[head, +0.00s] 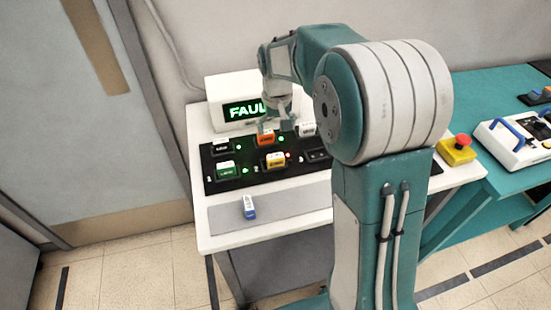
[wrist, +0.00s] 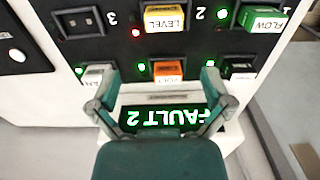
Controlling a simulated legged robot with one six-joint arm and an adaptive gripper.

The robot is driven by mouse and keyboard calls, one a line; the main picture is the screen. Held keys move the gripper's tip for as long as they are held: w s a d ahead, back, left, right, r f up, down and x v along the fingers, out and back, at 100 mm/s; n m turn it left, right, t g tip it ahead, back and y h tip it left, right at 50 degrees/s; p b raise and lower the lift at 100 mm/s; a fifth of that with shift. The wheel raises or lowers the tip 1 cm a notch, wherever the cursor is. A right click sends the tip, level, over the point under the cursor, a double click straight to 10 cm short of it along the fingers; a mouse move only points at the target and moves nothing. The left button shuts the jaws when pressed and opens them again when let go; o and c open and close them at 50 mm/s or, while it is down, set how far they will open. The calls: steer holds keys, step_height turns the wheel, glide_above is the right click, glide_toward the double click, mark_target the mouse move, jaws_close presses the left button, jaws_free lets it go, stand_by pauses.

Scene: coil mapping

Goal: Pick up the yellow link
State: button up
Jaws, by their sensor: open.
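The yellow link (head: 272,160), labelled LEVEL, sits in the front middle socket of the black panel. In the wrist view it (wrist: 165,18) is at the top, a red light below its left side. My gripper (head: 270,124) is open over the back row of the panel, behind the yellow link. In the wrist view its fingers (wrist: 160,78) stand apart, either side of the orange VOLT link (wrist: 168,70). I cannot tell how high they are above it. Nothing shows held.
A green FLOW link (wrist: 263,18), a black link (wrist: 238,67) and a white link (wrist: 97,75) sit around it. One socket (wrist: 80,22) is empty. A blue link (head: 248,207) lies on the grey strip. The fault display (head: 240,108) stands behind the panel.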

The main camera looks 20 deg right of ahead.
mark_target(274, 154)
steer(key=f, duration=1)
steer(key=shift+s+a, duration=0.15)
steer(key=shift+a, duration=0.2)
steer(key=c, duration=1.2)
steer(key=shift+r, duration=0.3)
steer(key=r, duration=0.3)
steer(key=shift+s+r, duration=0.15)
steer(key=shift+s, duration=0.1)
steer(key=s+r, duration=0.9)
steer(key=s, duration=0.4)
steer(key=shift+s, duration=0.25)
